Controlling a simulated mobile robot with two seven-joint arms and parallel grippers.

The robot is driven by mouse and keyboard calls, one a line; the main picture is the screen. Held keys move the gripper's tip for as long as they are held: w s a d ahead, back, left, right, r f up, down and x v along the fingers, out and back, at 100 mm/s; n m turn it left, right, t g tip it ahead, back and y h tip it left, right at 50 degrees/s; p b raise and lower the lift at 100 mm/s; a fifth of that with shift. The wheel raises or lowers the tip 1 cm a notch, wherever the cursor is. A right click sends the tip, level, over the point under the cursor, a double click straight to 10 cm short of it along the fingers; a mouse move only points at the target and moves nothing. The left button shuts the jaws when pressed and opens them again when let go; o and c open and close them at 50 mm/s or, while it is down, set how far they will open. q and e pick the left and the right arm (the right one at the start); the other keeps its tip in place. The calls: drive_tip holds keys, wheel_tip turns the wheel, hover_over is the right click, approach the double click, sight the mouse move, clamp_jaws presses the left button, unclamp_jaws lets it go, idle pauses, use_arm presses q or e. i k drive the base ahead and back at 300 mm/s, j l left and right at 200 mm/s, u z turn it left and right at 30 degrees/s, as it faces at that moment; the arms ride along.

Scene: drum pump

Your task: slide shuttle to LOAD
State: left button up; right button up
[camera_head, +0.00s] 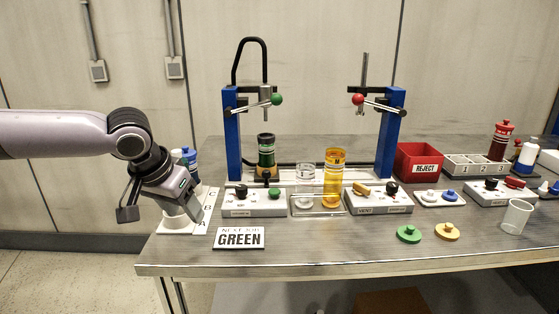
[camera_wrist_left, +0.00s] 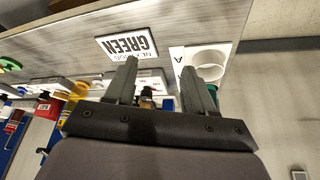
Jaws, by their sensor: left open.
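A green-banded dark canister (camera_head: 266,152) stands between the blue posts at the left post's side, on a small base (camera_head: 266,178) that looks like the shuttle. A pale rail (camera_head: 310,170) runs behind the control boxes toward the right post. I see no readable LOAD label. My left gripper (camera_head: 188,208) is at the table's left end, pointing down, left of the canister and apart from it. In the left wrist view its two fingers (camera_wrist_left: 159,62) are spread with nothing held between them. My right gripper is in neither view.
A white plate with a ring (camera_wrist_left: 207,62) lies beside my left gripper. A grey control box (camera_head: 253,204) with black and green knobs stands before the canister. A GREEN sign (camera_head: 239,238), glass cylinder (camera_head: 305,183), amber cylinder (camera_head: 334,178) and red REJECT bin (camera_head: 420,161) are nearby.

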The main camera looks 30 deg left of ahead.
sight(267, 172)
drive_tip(key=i, duration=0.95)
